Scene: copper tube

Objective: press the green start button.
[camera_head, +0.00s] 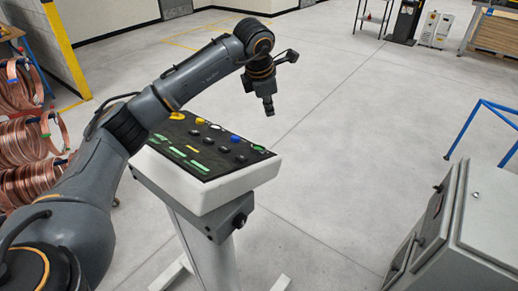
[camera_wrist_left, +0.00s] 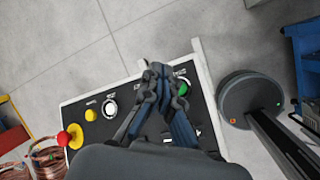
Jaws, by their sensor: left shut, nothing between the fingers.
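The control panel (camera_head: 208,200) is a white console with a sloped black face, standing in front of me. The green button (camera_head: 258,148) is at the right end of its top row. In the left wrist view the green button (camera_wrist_left: 183,88) shows just right of the fingers, partly beside them. My left gripper (camera_head: 269,108) is shut and empty, pointing down above the far right part of the panel, apart from it. In the left wrist view the closed fingers (camera_wrist_left: 158,72) cover part of the panel face. My right gripper is not in view.
Other panel controls include a blue button (camera_head: 234,138), a white one (camera_head: 215,127) and a red mushroom button on a yellow base (camera_wrist_left: 70,137). Copper coils (camera_head: 30,145) stand at left. A grey cabinet (camera_head: 485,215) stands at right. The floor between is clear.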

